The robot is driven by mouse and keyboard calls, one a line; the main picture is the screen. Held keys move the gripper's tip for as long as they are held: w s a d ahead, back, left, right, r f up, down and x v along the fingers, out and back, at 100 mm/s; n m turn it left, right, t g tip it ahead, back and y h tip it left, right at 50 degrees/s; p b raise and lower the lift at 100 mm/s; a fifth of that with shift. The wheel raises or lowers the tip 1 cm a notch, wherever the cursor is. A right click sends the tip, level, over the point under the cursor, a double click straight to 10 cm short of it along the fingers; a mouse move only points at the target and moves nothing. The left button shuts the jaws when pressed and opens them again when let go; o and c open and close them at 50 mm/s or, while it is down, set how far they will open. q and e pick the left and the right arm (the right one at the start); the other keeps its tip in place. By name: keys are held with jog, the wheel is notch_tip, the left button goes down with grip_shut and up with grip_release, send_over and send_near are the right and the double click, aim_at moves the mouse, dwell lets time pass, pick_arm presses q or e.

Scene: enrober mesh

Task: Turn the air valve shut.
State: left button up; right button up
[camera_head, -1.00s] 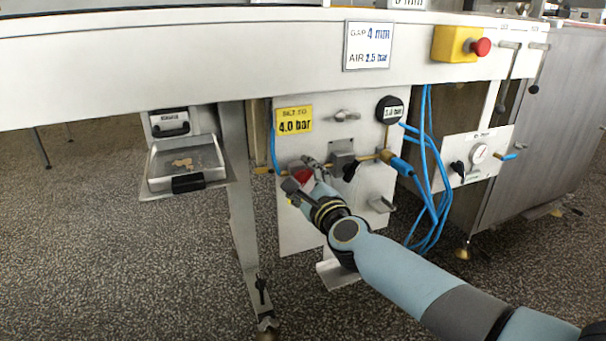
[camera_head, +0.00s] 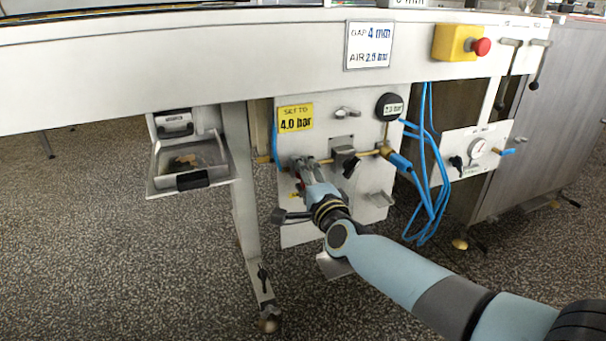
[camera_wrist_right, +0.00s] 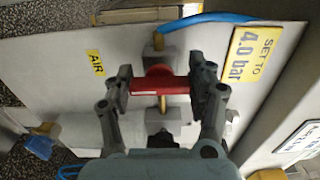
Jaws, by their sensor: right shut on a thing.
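The air valve has a red handle (camera_wrist_right: 160,85) on a brass pipe (camera_wrist_right: 163,104), beside a yellow AIR label (camera_wrist_right: 95,62). In the right wrist view the handle lies crosswise to the pipe. My right gripper (camera_wrist_right: 164,84) is shut on the handle, one finger at each side of it. In the head view my right gripper (camera_head: 305,170) is at the left part of the white valve panel (camera_head: 300,232) and mostly hides the handle. My left gripper is not in view.
A yellow SET TO 4.0 bar sign (camera_head: 295,118) is above the gripper. A grey block with a black knob (camera_head: 351,167), a round gauge (camera_head: 389,106) and blue hoses (camera_head: 428,180) are to the right. An open tray (camera_head: 160,185) hangs at the left.

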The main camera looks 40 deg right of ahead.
jog(key=shift+f, duration=0.1)
dwell(0.3)
jog(key=o, duration=1.2)
jog(key=v, duration=1.2)
